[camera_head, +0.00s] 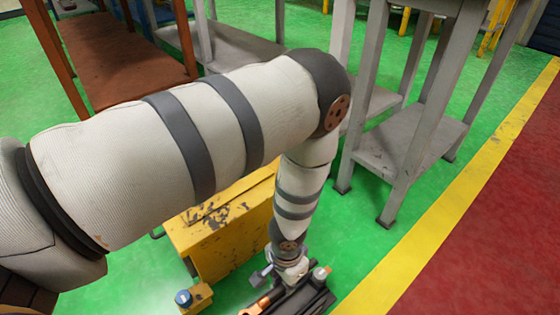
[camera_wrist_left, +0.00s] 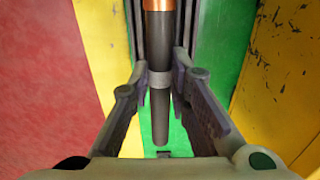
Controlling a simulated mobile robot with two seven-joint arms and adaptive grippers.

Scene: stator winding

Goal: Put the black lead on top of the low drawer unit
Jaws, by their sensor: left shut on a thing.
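The black lead (camera_wrist_left: 160,118) is a dark rod with a grey band and a copper end at the top of the left wrist view. My left gripper (camera_wrist_left: 160,72) is shut on it around the band, one finger on each side. In the head view, my left gripper (camera_head: 303,293) is low at the bottom edge, and a copper-coloured end (camera_head: 257,304) shows beside it. The low drawer unit (camera_head: 212,240) is yellow with a worn, chipped top. It stands left of the gripper, and my left arm hides part of it. My right gripper is not in view.
A small yellow block with a blue knob (camera_head: 184,298) is at the drawer unit's front. A grey metal stand (camera_head: 405,145) is at the right, and a red-brown bench (camera_head: 130,70) at the back left. Green floor (camera_head: 375,240) is clear beside the yellow line (camera_head: 470,185).

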